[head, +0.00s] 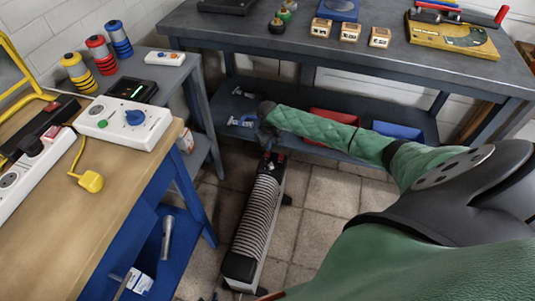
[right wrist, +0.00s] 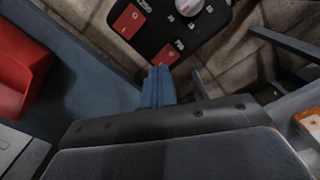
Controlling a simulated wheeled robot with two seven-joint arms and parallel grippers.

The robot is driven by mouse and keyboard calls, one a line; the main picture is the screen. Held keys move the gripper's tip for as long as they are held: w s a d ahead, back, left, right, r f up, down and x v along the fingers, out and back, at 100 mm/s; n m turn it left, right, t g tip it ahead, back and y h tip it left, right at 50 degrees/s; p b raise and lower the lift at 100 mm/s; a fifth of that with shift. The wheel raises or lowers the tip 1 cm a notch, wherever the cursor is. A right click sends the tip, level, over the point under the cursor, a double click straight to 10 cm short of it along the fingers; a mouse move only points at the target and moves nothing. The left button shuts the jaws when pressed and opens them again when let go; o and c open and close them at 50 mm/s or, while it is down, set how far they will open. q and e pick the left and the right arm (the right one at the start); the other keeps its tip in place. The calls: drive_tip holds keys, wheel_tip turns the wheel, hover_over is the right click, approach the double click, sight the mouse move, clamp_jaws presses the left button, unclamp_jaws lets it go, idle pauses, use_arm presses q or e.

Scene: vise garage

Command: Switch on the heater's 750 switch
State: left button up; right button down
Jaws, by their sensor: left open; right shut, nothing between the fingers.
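The heater (head: 258,215) stands on the floor, a long ribbed body with a dark control panel at its far end. In the right wrist view the black panel (right wrist: 175,28) carries a white knob (right wrist: 188,6) and two red rocker switches. One red switch (right wrist: 128,20) is at the left; the other, the 750 switch (right wrist: 166,56), lies beside a small label that seems to read 750. My right gripper (head: 267,156) is over the panel end. Its blue fingers (right wrist: 158,72) are shut and empty, with tips right by the 750 switch; contact cannot be told. My left gripper is not visible.
A grey workbench (head: 330,55) with a lower shelf stands behind the heater; red (head: 333,124) and blue bins sit on the shelf. A wooden-topped bench (head: 110,215) with power strips is at left. Tiled floor (head: 325,200) is clear right of the heater.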

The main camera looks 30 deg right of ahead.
use_arm(q)
drive_tip(key=shift+f, duration=0.15)
use_arm(e)
drive_tip(key=shift+f, duration=0.95)
idle(1.0)
drive_tip(key=shift+r, duration=0.15)
drive_tip(key=shift+r+p, duration=0.3)
drive_tip(key=shift+p, duration=0.05)
drive_tip(key=shift+r+p, duration=0.8)
drive_tip(key=shift+p, duration=0.1)
drive_tip(key=shift+r+p, duration=0.55)
drive_tip(key=shift+p, duration=0.1)
drive_tip(key=shift+r+p, duration=0.75)
drive_tip(key=shift+p, duration=0.05)
drive_tip(key=shift+r+p, duration=0.95)
drive_tip(key=shift+p, duration=0.1)
use_arm(q)
wheel_tip(320, 180, up, 30)
drive_tip(key=a+g, duration=0.1)
drive_tip(key=g, duration=0.2)
drive_tip(key=shift+s+a+m, duration=0.15)
drive_tip(key=shift+m, duration=0.15)
drive_tip(key=shift+f, duration=0.2)
